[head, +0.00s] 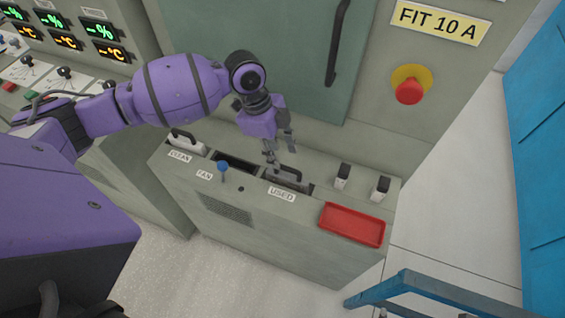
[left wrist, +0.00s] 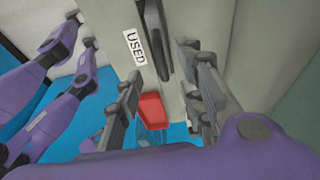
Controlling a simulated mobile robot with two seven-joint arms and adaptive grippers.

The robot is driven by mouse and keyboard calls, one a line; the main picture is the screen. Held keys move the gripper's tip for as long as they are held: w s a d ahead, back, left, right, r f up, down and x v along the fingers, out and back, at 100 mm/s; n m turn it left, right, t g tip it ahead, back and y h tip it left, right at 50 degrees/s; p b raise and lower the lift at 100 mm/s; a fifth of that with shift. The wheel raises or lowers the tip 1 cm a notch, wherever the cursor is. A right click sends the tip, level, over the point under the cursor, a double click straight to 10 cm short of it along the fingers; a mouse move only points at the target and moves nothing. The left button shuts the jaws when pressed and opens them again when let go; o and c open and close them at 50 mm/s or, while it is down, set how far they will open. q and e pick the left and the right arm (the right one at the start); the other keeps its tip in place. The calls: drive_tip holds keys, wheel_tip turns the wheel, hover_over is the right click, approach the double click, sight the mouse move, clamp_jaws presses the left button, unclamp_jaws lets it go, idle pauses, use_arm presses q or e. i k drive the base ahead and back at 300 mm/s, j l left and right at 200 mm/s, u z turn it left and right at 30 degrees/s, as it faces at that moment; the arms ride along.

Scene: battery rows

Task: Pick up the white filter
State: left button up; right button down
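The white filter (head: 187,143) sits in the left slot of the grey cabinet, behind a label that seems to read CLEAN. It has a dark handle on top. My left gripper (head: 280,153) is above the right slot, marked USED, to the right of the white filter. A greyish filter with a dark handle (head: 287,174) is in that USED slot; its handle also shows in the left wrist view (left wrist: 154,35). In the left wrist view my left gripper (left wrist: 165,90) has its fingers spread, with nothing between them. My right gripper is not seen.
The middle slot (head: 237,161) looks dark and empty. A blue-topped lever (head: 223,167) stands in front of it. Two switches (head: 342,176) and a red tray (head: 352,225) are to the right. A red emergency button (head: 409,91) is on the wall panel behind.

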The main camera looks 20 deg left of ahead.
sight(190, 144)
drive_tip(key=u, duration=1.45)
